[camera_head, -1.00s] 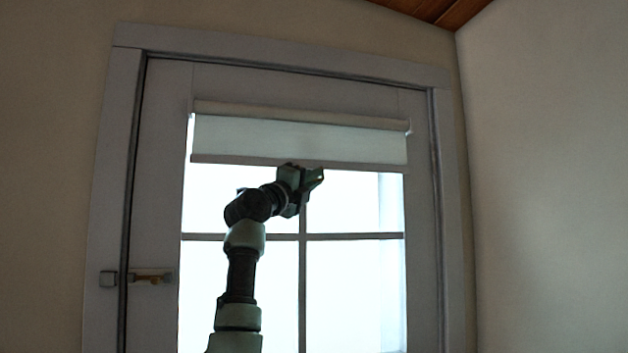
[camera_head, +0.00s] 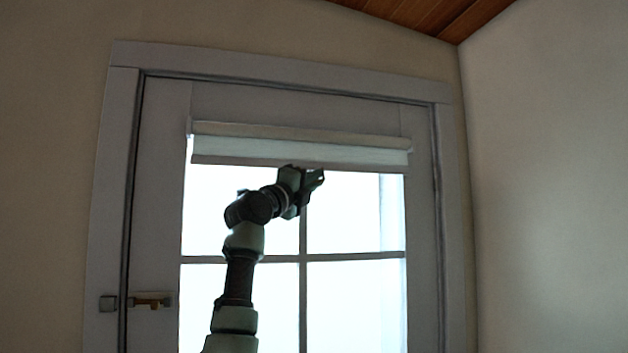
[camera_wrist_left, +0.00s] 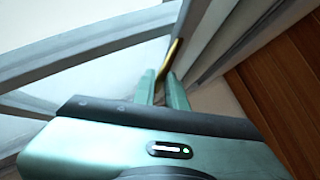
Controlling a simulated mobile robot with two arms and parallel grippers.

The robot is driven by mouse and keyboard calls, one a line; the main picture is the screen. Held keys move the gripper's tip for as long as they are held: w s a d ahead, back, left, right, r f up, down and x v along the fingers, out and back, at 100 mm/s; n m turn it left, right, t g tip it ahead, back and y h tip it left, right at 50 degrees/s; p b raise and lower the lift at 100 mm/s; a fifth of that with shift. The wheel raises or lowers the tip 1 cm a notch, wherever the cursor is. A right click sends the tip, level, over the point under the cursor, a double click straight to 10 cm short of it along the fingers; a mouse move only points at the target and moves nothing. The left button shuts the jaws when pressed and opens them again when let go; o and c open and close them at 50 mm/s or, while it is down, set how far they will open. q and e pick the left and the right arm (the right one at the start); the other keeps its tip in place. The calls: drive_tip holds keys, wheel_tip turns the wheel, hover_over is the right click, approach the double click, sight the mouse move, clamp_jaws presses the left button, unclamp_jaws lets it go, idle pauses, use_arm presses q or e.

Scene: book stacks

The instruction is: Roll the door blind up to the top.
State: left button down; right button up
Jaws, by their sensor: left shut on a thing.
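The door blind (camera_head: 350,148) hangs from its roller at the top of the door window. Only a narrow strip of pale fabric shows between the roller and the bottom bar (camera_head: 230,162). My left gripper (camera_head: 314,176) is at the lower edge of the bottom bar, near its middle, and is shut on the blind. My right gripper is not in view.
The closed door has a grey frame (camera_head: 122,200) and a brass handle (camera_head: 152,301) at lower left. The window glass (camera_head: 350,300) below the blind is uncovered. A plain wall (camera_head: 550,180) stands at right, with a wooden ceiling (camera_head: 430,15) above.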

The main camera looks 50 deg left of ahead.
use_arm(q)
drive_tip(key=shift+f, duration=0.15)
drive_tip(key=c, duration=1.6)
unclamp_jaws()
drive_tip(key=shift+o, duration=0.3)
drive_tip(key=shift+w+a+f, duration=0.1)
drive_tip(key=shift+w, duration=0.1)
drive_tip(key=shift+s+f+b, duration=0.2)
drive_tip(key=shift+s+b, duration=0.1)
drive_tip(key=shift+b, duration=0.05)
drive_tip(key=b+v, duration=0.4)
drive_tip(key=v, duration=0.3)
